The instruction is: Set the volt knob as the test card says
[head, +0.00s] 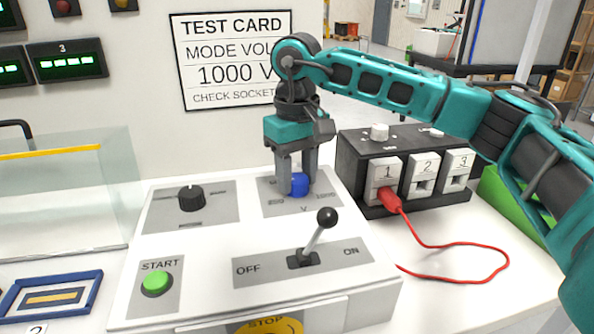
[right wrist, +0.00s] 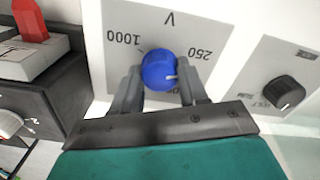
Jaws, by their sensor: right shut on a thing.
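The blue volt knob (head: 299,185) sits on a grey plate of the white panel. My right gripper (head: 297,180) comes down over it and is shut on it. In the right wrist view, the fingers stand on both sides of the knob (right wrist: 158,69). That view reads 1000 at upper left, 250 at right and V at the top; a further label is mostly hidden. The knob's pale mark points right and slightly down, away from 1000. The test card (head: 230,60) on the wall reads 1000 V; my arm covers part of it. My left gripper is not in view.
A black mode knob (head: 191,198), a lever (head: 314,240) and a green START button (head: 157,282) share the panel. A dark socket box (head: 350,160) stands to the right, with a red plug (head: 390,200) at socket 1 and its cable looping on the table.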

